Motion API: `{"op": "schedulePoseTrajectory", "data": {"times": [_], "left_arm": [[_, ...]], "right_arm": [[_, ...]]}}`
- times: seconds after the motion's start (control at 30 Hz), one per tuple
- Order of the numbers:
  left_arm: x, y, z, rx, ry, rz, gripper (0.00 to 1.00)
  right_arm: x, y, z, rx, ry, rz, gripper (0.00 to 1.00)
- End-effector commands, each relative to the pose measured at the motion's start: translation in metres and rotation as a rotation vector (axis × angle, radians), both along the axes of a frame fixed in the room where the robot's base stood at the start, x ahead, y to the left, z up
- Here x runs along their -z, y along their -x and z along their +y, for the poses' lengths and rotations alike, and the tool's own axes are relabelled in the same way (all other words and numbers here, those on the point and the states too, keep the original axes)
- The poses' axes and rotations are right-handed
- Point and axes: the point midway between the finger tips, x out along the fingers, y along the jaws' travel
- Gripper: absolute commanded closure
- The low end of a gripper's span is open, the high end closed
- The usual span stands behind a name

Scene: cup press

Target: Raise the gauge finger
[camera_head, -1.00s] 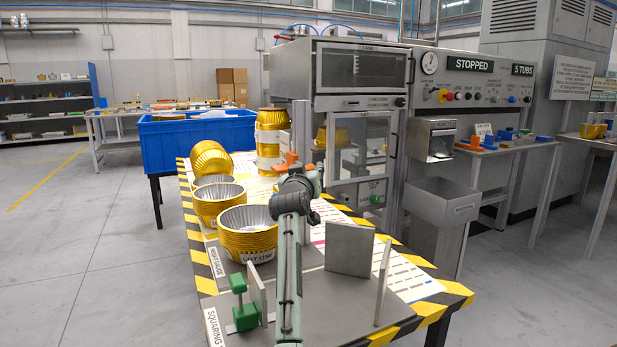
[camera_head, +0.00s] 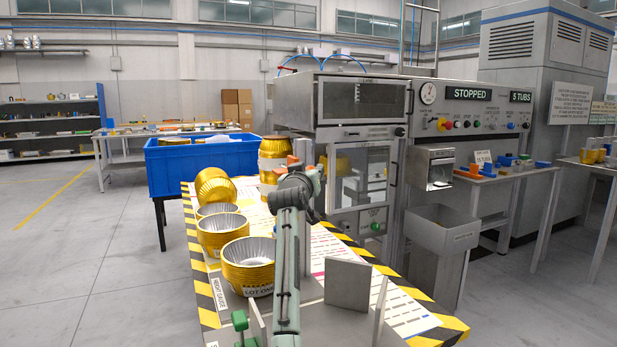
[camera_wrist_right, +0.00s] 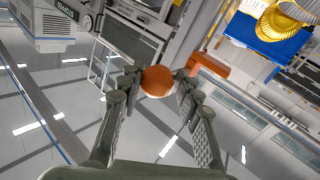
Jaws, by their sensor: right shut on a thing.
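My right gripper (camera_head: 300,176) is above the striped table, in front of the grey press cabinet. In the right wrist view, its fingertips (camera_wrist_right: 157,79) are shut on a round orange knob (camera_wrist_right: 156,82). An orange-brown bar (camera_wrist_right: 208,66) shows just beyond the fingers; I cannot tell whether it joins the knob. In the head view, small orange parts (camera_head: 293,159) show at the gripper, mostly hidden by it. A grey upright post (camera_head: 303,148) stands right behind. My left gripper is not in view.
Gold tubs in stacks (camera_head: 248,266) stand left of my arm, and a taller gold stack (camera_head: 273,165) is behind it. Grey squaring plates (camera_head: 347,285) stand to the right. A blue crate (camera_head: 200,158) is at the back left. The panel reads STOPPED (camera_head: 468,93).

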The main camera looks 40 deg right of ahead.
Motion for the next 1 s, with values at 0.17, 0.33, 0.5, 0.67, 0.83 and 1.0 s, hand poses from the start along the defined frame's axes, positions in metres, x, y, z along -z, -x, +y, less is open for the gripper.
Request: {"op": "schedulePoseTrajectory", "data": {"times": [0.17, 0.33, 0.5, 0.67, 0.83, 1.0], "left_arm": [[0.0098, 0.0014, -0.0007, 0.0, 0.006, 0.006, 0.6], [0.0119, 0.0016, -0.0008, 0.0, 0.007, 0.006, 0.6], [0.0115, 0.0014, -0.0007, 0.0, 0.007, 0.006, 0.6], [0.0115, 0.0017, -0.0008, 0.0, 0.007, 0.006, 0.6], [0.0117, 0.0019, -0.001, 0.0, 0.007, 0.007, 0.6], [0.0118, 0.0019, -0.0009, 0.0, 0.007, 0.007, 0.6]], "right_arm": [[-0.0102, 0.0058, -0.0086, 0.017, 0.005, -0.001, 1.0], [-0.012, 0.0058, -0.0084, 0.017, 0.007, -0.004, 1.0], [-0.0138, 0.0058, -0.0082, 0.017, 0.01, -0.006, 1.0], [-0.0142, 0.0053, -0.0077, 0.015, 0.01, -0.008, 0.51], [-0.0125, 0.0042, -0.0061, 0.011, 0.007, -0.006, 0.51], [-0.0108, 0.0032, -0.0047, 0.009, 0.006, -0.004, 0.51]]}}
